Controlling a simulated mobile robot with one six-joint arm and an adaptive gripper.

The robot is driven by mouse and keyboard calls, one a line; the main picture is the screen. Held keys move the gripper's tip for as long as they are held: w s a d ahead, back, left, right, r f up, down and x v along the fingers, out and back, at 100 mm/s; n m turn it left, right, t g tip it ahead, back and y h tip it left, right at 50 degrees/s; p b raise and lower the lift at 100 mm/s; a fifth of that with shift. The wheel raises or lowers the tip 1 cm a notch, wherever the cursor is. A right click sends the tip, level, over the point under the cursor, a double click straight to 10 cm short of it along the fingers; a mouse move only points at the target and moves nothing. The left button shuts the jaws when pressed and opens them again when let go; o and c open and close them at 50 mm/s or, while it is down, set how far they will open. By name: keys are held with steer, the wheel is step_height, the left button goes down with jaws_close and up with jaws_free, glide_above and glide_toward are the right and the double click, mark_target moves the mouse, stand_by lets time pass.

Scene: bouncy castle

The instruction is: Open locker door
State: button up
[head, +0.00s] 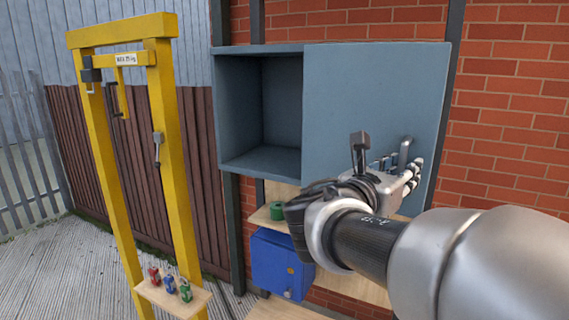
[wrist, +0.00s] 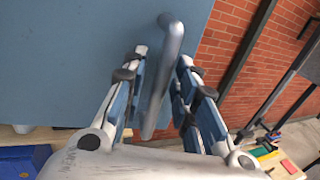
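The locker (head: 259,53) is a blue-grey box on the brick wall in the head view. Its left part is open and looks empty; a flat door panel (head: 365,95) covers the right part. The door's grey bar handle (head: 405,150) is near its lower right edge. The handle also shows in the wrist view (wrist: 165,75), running between the two fingers. My gripper (head: 410,173) is at the handle, with its fingers apart, one on each side (wrist: 160,72). A gap shows on the left; contact on the right side cannot be told.
A yellow frame (head: 163,120) stands left of the locker, with small coloured padlock-like items on its shelf (head: 160,298). A blue box (head: 283,262) and a green roll (head: 277,210) are below the locker. Brick wall lies to the right.

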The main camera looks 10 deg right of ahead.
jaws_close()
stand_by(0.4)
steer(key=shift+a, duration=0.1)
